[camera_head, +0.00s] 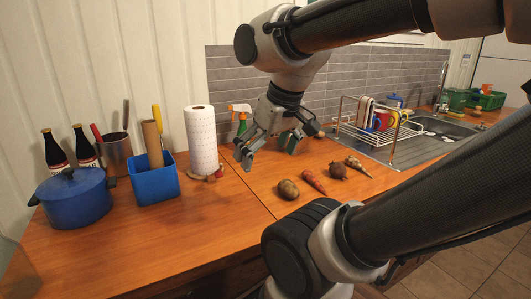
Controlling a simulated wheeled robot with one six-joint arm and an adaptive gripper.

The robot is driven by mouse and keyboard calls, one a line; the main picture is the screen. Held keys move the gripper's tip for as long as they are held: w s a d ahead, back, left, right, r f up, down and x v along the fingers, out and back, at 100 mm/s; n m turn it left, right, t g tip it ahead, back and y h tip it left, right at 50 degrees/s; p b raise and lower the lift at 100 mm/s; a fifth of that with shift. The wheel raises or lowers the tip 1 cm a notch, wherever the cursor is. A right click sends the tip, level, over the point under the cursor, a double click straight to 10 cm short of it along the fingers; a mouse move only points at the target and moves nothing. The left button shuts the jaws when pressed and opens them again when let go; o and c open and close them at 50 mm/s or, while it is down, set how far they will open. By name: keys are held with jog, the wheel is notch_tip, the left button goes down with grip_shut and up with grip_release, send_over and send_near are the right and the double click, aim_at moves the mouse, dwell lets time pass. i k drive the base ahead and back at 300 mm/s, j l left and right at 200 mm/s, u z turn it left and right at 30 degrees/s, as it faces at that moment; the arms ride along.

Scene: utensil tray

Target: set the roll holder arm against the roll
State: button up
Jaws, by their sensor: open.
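The white paper roll (202,140) stands upright on the counter left of centre. A wooden base (197,177) shows at its foot, with a small reddish part (219,172) at its right side. I cannot make out clearly which part is the holder arm or whether it touches the roll. My gripper (267,153) is open, right of the roll and apart from it, with its fingers pointing down. I see nothing between its fingers.
A green spray bottle (239,117) stands behind my gripper. A blue bin (155,182) and blue pot (73,198) are at left. A potato (288,189), carrot (313,180) and other vegetables lie at right, before the dish rack (375,122). The front-left counter (190,235) is clear.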

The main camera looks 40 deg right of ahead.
aim_at(218, 174)
jog(key=k+j, duration=0.1)
jog(key=j, duration=1.15)
jog(key=k+u, duration=0.05)
jog(key=k, duration=0.05)
